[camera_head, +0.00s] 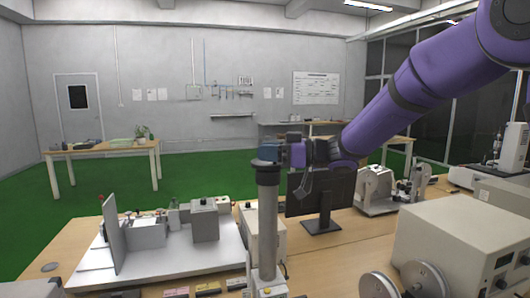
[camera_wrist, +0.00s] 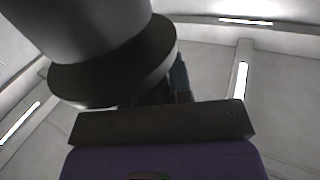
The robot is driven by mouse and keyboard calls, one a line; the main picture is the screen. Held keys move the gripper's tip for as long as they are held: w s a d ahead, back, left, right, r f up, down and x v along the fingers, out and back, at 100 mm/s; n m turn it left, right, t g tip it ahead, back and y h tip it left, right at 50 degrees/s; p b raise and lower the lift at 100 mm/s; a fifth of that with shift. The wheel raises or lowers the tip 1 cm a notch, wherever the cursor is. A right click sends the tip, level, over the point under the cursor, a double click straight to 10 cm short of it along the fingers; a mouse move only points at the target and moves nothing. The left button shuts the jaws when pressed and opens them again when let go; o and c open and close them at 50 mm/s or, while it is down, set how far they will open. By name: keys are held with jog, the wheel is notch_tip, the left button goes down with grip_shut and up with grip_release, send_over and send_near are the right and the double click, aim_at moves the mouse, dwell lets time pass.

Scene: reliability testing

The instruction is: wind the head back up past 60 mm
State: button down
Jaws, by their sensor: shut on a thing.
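A grey upright column (camera_head: 267,225) with a wider dark collar (camera_head: 266,166) stands on the near table. My purple arm reaches in from the upper right, and my gripper (camera_head: 270,151) is at the column's top, just above the collar. It is shut on a part there that my jaws mostly hide. In the wrist view the grey column (camera_wrist: 75,30) and its dark collar (camera_wrist: 120,70) fill the upper left, close to my gripper's dark bar. A bit of blue (camera_wrist: 180,78) shows beside the collar. The head and any height reading cannot be made out.
A black monitor (camera_head: 320,200) stands right of the column, close under my arm. A beige instrument box (camera_head: 462,240) and two round discs (camera_head: 378,285) fill the near right. A white-based rig (camera_head: 150,250) lies at left. Space above the left table is free.

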jog(key=shift+d+n+g, duration=0.15)
jog(key=shift+n+g, duration=0.45)
jog(key=shift+g, duration=0.35)
jog(key=shift+d+n+g, duration=0.15)
jog(key=shift+n+g, duration=0.45)
jog(key=shift+g, duration=0.65)
jog(key=c, duration=1)
grip_release()
jog(key=shift+c, duration=0.2)
jog(key=shift+d, duration=0.15)
jog(key=d, duration=1)
jog(key=shift+w+d, duration=0.3)
jog(key=shift+w, duration=0.15)
jog(key=shift+r, duration=0.1)
